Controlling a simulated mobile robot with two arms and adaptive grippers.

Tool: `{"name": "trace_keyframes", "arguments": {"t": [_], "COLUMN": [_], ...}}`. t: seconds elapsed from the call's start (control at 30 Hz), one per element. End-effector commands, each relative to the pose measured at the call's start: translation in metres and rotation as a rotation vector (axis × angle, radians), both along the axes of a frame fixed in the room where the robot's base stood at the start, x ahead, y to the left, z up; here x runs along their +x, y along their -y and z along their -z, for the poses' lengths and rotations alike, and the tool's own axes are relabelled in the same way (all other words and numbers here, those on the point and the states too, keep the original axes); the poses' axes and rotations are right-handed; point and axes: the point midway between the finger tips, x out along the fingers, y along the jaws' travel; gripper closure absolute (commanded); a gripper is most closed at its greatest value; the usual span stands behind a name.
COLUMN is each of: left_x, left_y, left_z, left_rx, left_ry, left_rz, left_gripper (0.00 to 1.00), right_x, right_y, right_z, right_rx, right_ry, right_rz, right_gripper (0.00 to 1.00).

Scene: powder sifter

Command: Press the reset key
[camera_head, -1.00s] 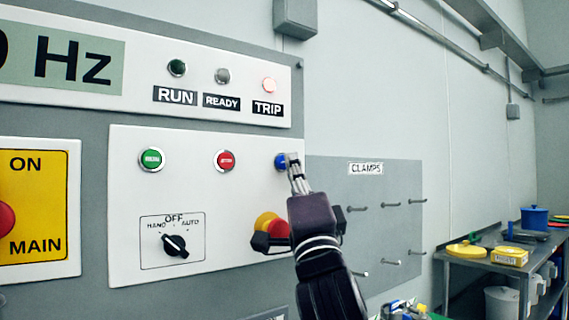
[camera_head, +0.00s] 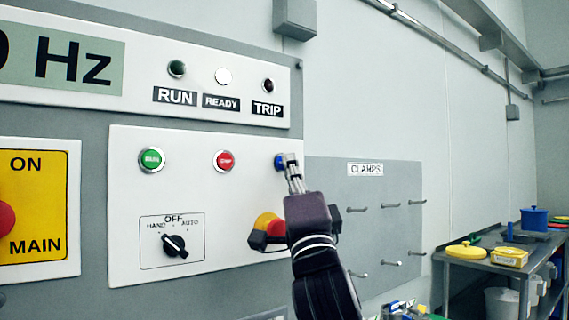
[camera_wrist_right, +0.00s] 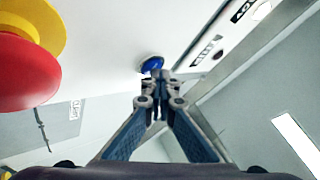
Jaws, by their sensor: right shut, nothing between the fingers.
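The blue reset key (camera_head: 280,161) is a round button at the right end of the button row on the white panel. It also shows in the right wrist view (camera_wrist_right: 151,65), just beyond my fingertips. My right gripper (camera_head: 291,160) is shut and empty, with its tips at the blue key and covering its right part. In the right wrist view the closed fingertips (camera_wrist_right: 160,88) lie just below the key; I cannot tell if they touch it. The READY lamp (camera_head: 223,76) is lit white. The TRIP lamp (camera_head: 268,86) is dark. My left gripper is not in view.
A green button (camera_head: 152,159) and a red button (camera_head: 224,161) sit left of the key. A red and yellow emergency stop (camera_head: 268,228) is close below my gripper. A selector knob (camera_head: 174,245) is at lower left. A clamp board (camera_head: 385,230) with pegs is right.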

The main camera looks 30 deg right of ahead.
Motion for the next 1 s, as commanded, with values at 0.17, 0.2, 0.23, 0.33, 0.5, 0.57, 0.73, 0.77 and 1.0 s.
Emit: {"name": "trace_keyframes", "arguments": {"t": [0.17, 0.2, 0.23, 0.33, 0.5, 0.57, 0.73, 0.77, 1.0], "left_x": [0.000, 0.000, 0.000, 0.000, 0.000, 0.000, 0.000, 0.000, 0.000], "left_y": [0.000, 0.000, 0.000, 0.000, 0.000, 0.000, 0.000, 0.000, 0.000], "left_z": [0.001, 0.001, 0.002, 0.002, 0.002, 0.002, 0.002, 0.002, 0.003], "left_rx": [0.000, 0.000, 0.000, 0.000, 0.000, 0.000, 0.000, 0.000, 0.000], "left_ry": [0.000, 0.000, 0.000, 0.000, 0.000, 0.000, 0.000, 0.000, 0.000], "left_rz": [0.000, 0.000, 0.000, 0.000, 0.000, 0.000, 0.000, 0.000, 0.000], "left_gripper": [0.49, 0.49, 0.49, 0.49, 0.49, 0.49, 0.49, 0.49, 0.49], "right_x": [-0.004, -0.006, -0.008, -0.013, -0.016, -0.016, -0.017, -0.019, -0.042], "right_y": [0.000, 0.000, 0.000, 0.000, 0.001, 0.001, 0.001, 0.001, 0.003], "right_z": [0.001, 0.001, 0.001, 0.002, 0.002, 0.002, 0.001, 0.001, 0.001], "right_rx": [0.001, 0.001, 0.002, 0.002, 0.000, -0.001, 0.000, 0.001, 0.001], "right_ry": [-0.001, -0.001, -0.001, -0.001, -0.002, -0.002, -0.001, 0.000, 0.000], "right_rz": [-0.002, -0.002, -0.001, -0.003, 0.000, 0.000, -0.001, -0.001, -0.001], "right_gripper": [1.00, 1.00, 1.00, 1.00, 1.00, 1.00, 1.00, 1.00, 1.00]}}
